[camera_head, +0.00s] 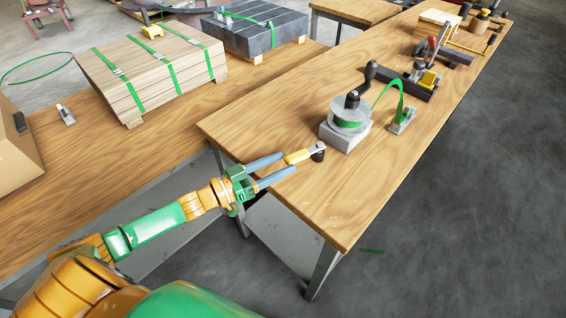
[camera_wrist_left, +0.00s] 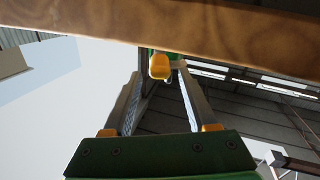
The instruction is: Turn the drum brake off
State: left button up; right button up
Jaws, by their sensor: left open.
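The strap drum (camera_head: 350,115) is a clear reel with green strap inside, on a grey block (camera_head: 345,136) near the left end of the workbench. In front of it, a brake lever with a yellow handle (camera_head: 298,157) points left from a dark pivot (camera_head: 318,155). My left gripper (camera_head: 288,163) is open, its blue-grey fingertips close to the yellow handle's end. In the left wrist view, the rounded yellow handle end (camera_wrist_left: 160,66) shows between the tips of the spread fingers (camera_wrist_left: 160,76). I cannot tell whether either finger touches it. My right gripper is not in view.
The workbench (camera_head: 240,125) edge runs close to my left gripper; its wooden edge also fills the top of the left wrist view (camera_wrist_left: 160,25). A green strap arches to a small stand (camera_head: 402,122). Strapped boards (camera_head: 150,75) lie on the left bench. The workbench's front is clear.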

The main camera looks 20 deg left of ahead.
aim_at(293, 159)
pick_arm(q)
jog(key=b+v, duration=0.2)
jog(key=shift+s+a+f, duration=0.2)
jog(key=shift+s+f, duration=0.15)
jog(key=x, duration=0.7)
jog(key=shift+r, duration=0.25)
grip_shut()
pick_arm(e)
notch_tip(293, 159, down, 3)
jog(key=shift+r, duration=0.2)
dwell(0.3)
